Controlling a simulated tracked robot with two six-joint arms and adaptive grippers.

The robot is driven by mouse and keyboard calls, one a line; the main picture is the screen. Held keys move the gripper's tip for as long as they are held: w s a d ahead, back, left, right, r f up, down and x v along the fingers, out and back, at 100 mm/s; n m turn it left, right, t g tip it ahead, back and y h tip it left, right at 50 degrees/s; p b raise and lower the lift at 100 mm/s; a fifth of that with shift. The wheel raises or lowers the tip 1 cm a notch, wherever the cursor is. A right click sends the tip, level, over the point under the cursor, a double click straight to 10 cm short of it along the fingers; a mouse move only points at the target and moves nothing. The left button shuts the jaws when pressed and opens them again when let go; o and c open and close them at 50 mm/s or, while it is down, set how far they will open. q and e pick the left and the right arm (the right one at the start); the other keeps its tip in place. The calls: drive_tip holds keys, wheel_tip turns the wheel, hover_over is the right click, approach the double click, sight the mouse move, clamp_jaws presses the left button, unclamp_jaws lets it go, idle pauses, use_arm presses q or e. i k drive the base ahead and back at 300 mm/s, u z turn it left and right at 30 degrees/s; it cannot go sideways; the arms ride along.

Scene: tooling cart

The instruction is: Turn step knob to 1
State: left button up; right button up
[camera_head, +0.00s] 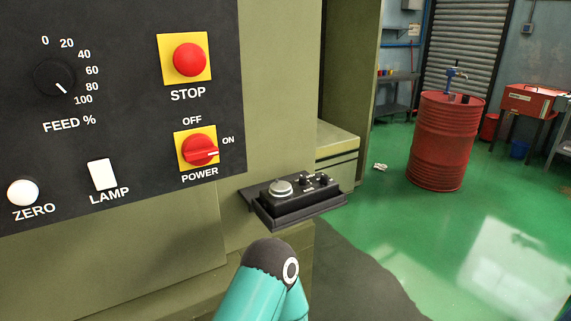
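A small black control box (298,203) lies on a dark shelf (268,221) on the side of the green machine, right of the panel. It carries a large silver round dial (281,188) on its left and small black knobs (316,180) on its right. The markings there are too small to read, so I cannot tell which one is the step knob or where it points. A teal link of one of my arms with a dark joint shows at the bottom centre, below the box. Neither gripper is in view.
The black panel (140,165) has a feed dial (54,77), a red stop button (189,60), a red power switch (200,150), a white lamp switch (102,174) and a white zero button (23,192). A red barrel (442,145) stands on the open green floor (400,230).

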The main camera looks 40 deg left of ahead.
sight(324, 177)
drive_tip(key=u, duration=0.4)
drive_tip(key=i, duration=0.9)
drive_tip(key=u, duration=0.75)
drive_tip(key=k, duration=0.7)
drive_tip(key=u, duration=0.25)
drive_tip(key=i, duration=0.8)
drive_tip(key=z, duration=0.15)
